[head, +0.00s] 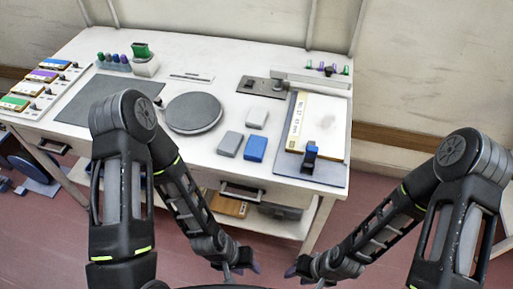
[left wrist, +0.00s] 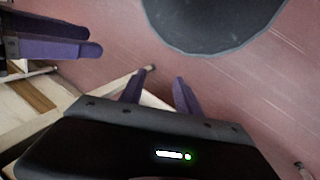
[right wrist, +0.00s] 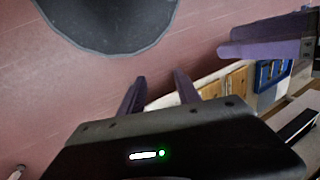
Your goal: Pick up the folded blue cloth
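The folded blue cloth (head: 255,148) lies on the white worktable, right of centre near the front edge. The cloth shows in neither wrist view.
A round grey plate (head: 193,113) is left of the cloths. A board with a white sheet (head: 318,125) and a blue-black tool (head: 310,157) are to the right. A dark mat (head: 108,98) covers the left. A lower shelf holds a wooden item (head: 229,207). My two grippers are close together.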

